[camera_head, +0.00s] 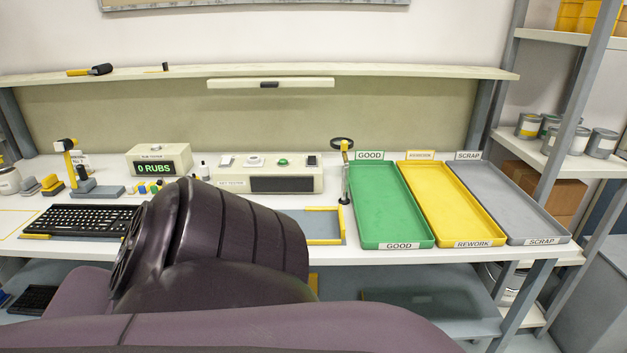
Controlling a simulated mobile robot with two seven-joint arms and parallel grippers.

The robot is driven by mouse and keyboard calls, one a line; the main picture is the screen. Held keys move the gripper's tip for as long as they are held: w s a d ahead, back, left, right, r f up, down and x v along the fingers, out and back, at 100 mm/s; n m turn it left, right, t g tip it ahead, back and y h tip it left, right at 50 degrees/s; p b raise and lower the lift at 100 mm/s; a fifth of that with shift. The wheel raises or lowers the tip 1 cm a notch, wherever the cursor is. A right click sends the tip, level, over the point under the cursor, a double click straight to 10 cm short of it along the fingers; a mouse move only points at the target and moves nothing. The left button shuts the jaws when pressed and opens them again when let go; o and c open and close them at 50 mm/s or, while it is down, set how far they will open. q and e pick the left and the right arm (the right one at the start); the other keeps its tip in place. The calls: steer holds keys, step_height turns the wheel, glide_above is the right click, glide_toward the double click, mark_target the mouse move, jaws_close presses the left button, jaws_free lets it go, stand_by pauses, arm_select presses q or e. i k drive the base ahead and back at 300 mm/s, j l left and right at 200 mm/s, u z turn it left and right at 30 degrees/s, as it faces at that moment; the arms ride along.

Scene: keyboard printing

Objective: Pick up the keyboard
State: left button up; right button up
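A black keyboard (78,219) lies flat on the left part of the white workbench. Yellow corner pieces of a low fixture show at its near edge. Its right end meets the outline of a large dark purple part of my own arm, which fills the lower middle of the view. I cannot tell whether that end is partly hidden. Neither gripper can be made out, so nothing shows of what they hold.
Behind the keyboard stand a stamp-like tool (70,158) and a counter box (158,161). A tester box (265,177) stands mid-bench. Right of it are the green GOOD tray (390,243), yellow REWORK tray (474,243) and grey SCRAP tray (541,239). A shelf (420,73) runs above.

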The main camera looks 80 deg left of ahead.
mark_target(89, 221)
steer(key=u, duration=3.85)
